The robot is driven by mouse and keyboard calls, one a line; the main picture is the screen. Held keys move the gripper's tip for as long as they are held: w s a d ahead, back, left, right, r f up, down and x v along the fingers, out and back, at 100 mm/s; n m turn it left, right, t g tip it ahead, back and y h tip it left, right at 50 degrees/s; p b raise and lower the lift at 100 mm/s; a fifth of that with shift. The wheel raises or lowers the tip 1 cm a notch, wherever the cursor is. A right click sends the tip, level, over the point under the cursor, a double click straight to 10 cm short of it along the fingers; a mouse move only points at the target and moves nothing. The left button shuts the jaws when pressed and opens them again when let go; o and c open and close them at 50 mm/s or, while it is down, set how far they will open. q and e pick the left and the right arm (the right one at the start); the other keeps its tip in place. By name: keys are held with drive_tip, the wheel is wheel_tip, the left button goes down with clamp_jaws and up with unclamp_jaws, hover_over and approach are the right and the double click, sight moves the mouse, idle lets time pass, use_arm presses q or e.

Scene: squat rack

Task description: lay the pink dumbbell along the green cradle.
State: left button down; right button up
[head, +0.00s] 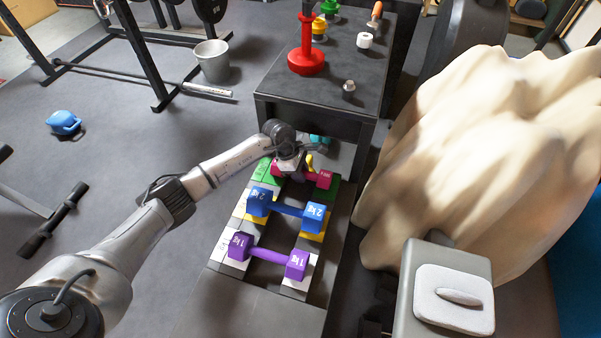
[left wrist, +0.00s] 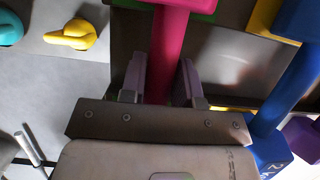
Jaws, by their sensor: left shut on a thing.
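The pink dumbbell (head: 322,180) is at the far end of the low rack, and its right head shows over the green cradle (head: 333,191). My left gripper (head: 292,168) is shut on its handle and covers much of it in the head view. In the left wrist view the pink handle (left wrist: 168,55) runs between the two fingers (left wrist: 161,82). A strip of the green cradle (left wrist: 205,16) shows near the top there. I cannot tell whether the dumbbell touches the cradle. My right gripper is not in view.
A blue dumbbell (head: 287,209) lies on the yellow cradle nearer me, then a purple one (head: 266,254) on a white cradle. Behind stands a dark table (head: 310,98). A draped beige cloth (head: 470,150) is at right. Small teal (left wrist: 10,28) and yellow (left wrist: 75,35) items lie close by.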

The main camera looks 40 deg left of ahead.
use_arm(q)
drive_tip(key=shift+w, duration=0.1)
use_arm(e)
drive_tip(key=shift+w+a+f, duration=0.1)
use_arm(q)
drive_tip(key=c, duration=0.8)
unclamp_jaws()
drive_tip(key=shift+f, duration=0.1)
drive_tip(key=shift+c, duration=0.2)
drive_tip(key=shift+a+r+p, duration=0.15)
drive_tip(key=shift+r+p, duration=0.15)
drive_tip(key=shift+r, duration=0.25)
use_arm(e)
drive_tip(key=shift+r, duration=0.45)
use_arm(q)
drive_tip(key=p+v, duration=0.4)
drive_tip(key=v, duration=0.5)
drive_tip(key=shift+a+r+p, duration=0.2)
drive_tip(key=shift+r+p, duration=0.05)
drive_tip(key=shift+p, duration=0.15)
drive_tip(key=shift+p+v, duration=0.3)
drive_tip(key=shift+v, duration=0.5)
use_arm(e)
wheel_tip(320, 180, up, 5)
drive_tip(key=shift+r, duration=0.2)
use_arm(q)
drive_tip(key=shift+d, duration=0.1)
